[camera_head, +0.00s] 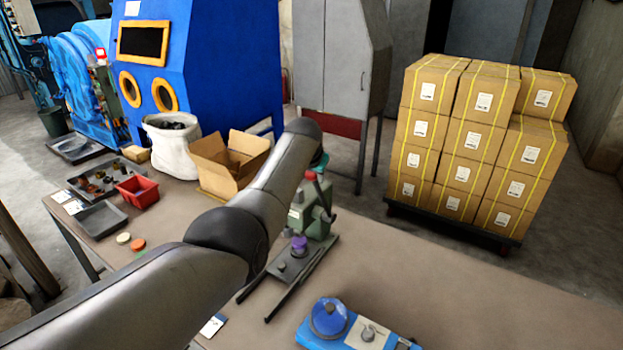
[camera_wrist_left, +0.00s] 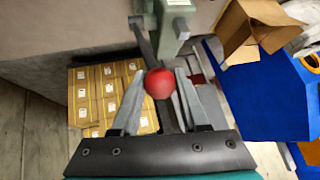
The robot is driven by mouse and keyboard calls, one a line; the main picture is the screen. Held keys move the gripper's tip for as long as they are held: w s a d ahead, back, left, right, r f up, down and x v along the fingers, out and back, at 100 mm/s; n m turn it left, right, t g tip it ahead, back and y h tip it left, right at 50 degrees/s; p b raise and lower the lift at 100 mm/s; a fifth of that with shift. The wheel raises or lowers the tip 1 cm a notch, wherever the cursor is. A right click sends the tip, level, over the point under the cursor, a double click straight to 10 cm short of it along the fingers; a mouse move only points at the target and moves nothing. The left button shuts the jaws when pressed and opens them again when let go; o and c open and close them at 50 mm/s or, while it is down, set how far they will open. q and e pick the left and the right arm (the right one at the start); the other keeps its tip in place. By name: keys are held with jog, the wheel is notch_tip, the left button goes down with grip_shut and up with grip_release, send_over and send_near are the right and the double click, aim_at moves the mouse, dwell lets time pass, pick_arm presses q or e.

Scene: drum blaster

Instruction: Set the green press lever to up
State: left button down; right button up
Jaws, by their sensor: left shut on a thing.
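The green press (camera_head: 316,218) stands on the table, partly behind my left arm. Its lever (camera_head: 320,195) slants upward to a red ball knob (camera_head: 311,176). In the left wrist view the red knob (camera_wrist_left: 160,83) sits between the fingers of my left gripper (camera_wrist_left: 160,76), which is shut on it. The dark lever bar (camera_wrist_left: 147,42) runs from the knob to the green press body (camera_wrist_left: 175,22). In the head view my forearm hides most of the left gripper. My right gripper is in neither view.
A purple-topped piece (camera_head: 299,244) sits at the press base. A blue device (camera_head: 345,325) stands at the front. An open cardboard box (camera_head: 228,165), a white sack (camera_head: 172,150) and a red bin (camera_head: 138,191) are left of the press. The table's right side (camera_head: 480,300) is clear.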

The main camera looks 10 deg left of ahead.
pick_arm(q)
jog(key=shift+w+d+r, duration=0.1)
jog(key=shift+w+r, duration=0.1)
jog(key=shift+w, duration=0.1)
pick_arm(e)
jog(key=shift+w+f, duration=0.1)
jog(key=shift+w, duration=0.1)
pick_arm(q)
jog(key=shift+w+r, duration=0.1)
jog(key=shift+r, duration=0.15)
jog(key=c, duration=0.8)
grip_release()
jog(key=o, duration=0.4)
jog(key=shift+f, duration=0.25)
jog(key=shift+c, duration=0.2)
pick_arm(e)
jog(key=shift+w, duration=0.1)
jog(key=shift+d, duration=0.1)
